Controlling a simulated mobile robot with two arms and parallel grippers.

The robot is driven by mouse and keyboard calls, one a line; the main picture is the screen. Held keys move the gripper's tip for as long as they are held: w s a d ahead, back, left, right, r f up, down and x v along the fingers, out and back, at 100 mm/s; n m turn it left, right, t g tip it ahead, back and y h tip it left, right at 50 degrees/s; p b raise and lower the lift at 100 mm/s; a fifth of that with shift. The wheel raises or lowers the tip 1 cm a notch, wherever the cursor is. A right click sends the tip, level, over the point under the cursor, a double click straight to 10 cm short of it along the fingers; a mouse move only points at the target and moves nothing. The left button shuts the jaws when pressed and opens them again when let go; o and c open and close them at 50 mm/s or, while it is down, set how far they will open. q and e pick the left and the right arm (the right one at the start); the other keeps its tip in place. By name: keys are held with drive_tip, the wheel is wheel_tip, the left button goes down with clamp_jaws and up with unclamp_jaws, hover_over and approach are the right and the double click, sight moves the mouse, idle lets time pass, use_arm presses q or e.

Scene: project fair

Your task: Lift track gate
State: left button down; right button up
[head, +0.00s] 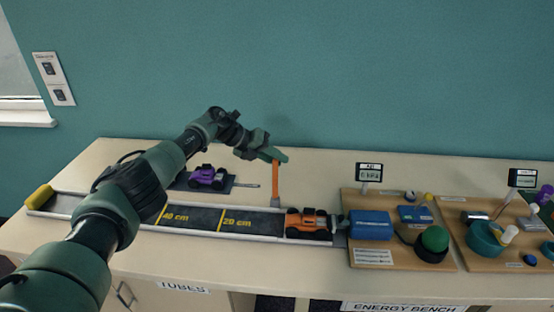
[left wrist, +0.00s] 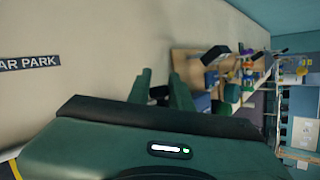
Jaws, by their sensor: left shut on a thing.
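The track gate (head: 276,186) is an orange bar standing upright at the far edge of the track, just left of the orange car. My left gripper (head: 275,154) is at its top end and is shut on it. The track (head: 190,216) is a long dark lane with pale edges and yellow "40 cm" and "20 cm" marks. In the left wrist view the left gripper's fingers (left wrist: 162,92) show, but I cannot make out the gate between them. My right gripper is in neither view.
An orange car (head: 306,223) stands at the track's right end; a yellow block (head: 40,197) closes the left end. A purple car (head: 207,178) sits on a dark mat behind. A wooden board (head: 400,262) with a blue box and green dome stands right of the track.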

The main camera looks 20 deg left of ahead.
use_arm(q)
drive_tip(key=shift+s+a+f, duration=0.1)
drive_tip(key=shift+s+f, duration=0.05)
drive_tip(key=shift+f, duration=0.25)
drive_tip(key=c, duration=1.5)
unclamp_jaws()
drive_tip(key=shift+o, duration=0.9)
drive_tip(key=shift+w, duration=0.2)
drive_tip(key=shift+r, duration=0.1)
drive_tip(key=shift+s+a+r, duration=0.1)
drive_tip(key=shift+r, duration=0.05)
drive_tip(key=b+v, duration=0.1)
drive_tip(key=v, duration=0.6)
drive_tip(key=shift+a, duration=0.15)
drive_tip(key=shift+s, duration=0.1)
